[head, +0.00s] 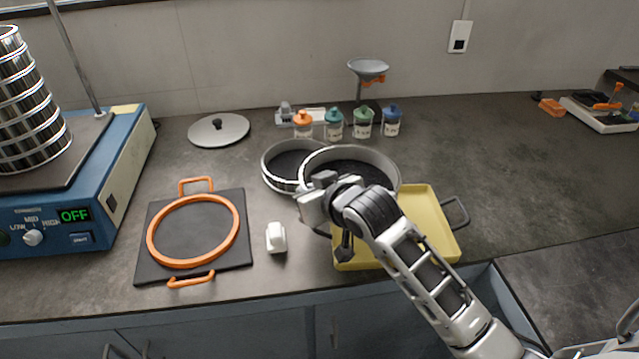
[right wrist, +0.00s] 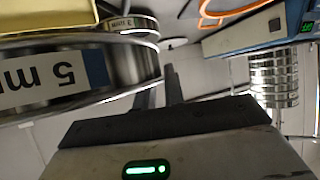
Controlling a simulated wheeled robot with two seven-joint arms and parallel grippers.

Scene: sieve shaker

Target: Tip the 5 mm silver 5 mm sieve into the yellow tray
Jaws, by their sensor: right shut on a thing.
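The silver 5 mm sieve (head: 389,165) is a round metal ring with a dark inside. Its "5 mm" label (right wrist: 45,78) shows upside down in the right wrist view. My right gripper (head: 318,190) is shut on the sieve's near-left rim; the fingers (right wrist: 170,88) also show in the right wrist view. The sieve looks roughly level, above the back left of the yellow tray (head: 432,208). My right arm covers part of the tray. Its floor looks bare where visible. My left gripper is not in view.
A second silver sieve (head: 274,177) stands just left of the held one. An orange-ringed dark pad (head: 152,262) and a white block (head: 276,238) lie left. Several lidded jars (head: 333,128) and a funnel stand (head: 368,68) are behind. The blue shaker (head: 125,165) is far left.

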